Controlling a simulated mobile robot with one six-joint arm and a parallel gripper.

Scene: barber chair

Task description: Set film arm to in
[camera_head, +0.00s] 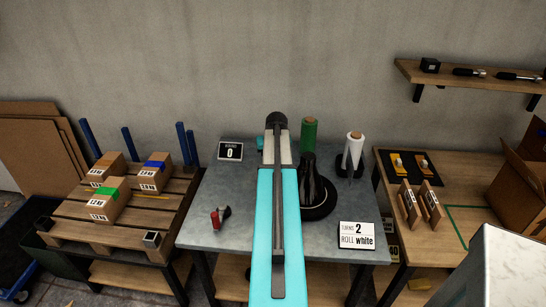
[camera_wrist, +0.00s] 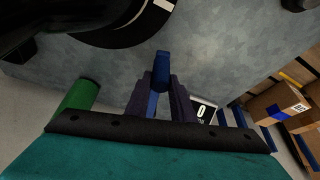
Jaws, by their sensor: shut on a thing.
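In the wrist view my gripper (camera_wrist: 161,104) has its dark purple fingers shut on a narrow blue piece (camera_wrist: 161,70). The piece looks like the film arm's handle, but the rest of the film arm cannot be made out. The black round turntable (camera_wrist: 120,36) lies just beyond the fingertips. In the head view the turntable (camera_head: 326,211) carries a dark bottle-shaped object (camera_head: 314,188). There my own arm runs up the middle and hides the gripper and the film arm.
A green roll (camera_head: 309,134) and a white roll (camera_head: 353,152) stand at the table's back. A counter (camera_head: 230,151) reads 0. A sign (camera_head: 356,235) reads turns 2, roll white. A red-handled tool (camera_head: 220,217) lies front left. Boxes (camera_head: 108,199) sit on a pallet at left.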

